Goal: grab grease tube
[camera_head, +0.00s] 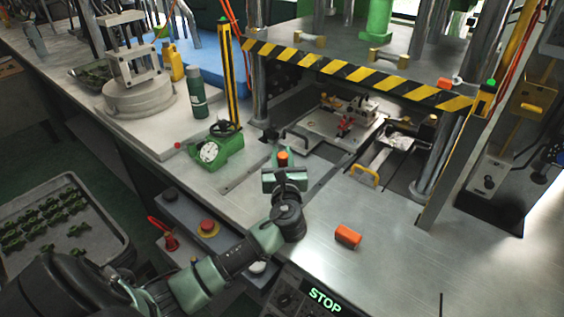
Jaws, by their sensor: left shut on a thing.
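My left gripper (284,174) reaches in over the steel table in front of the press. It is shut on a small upright thing with an orange-red top, which I take to be the grease tube (283,158). The orange top sticks up between the fingers, and its lower part is hidden by the gripper. I cannot tell if it touches the table. My right gripper is not in view.
The press (350,72) with a striped bar stands behind the gripper. A green gauge device (222,150) and a green bottle (197,93) are to the left. An orange block (348,236) lies to the right on the steel table (400,250), with clear room around it.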

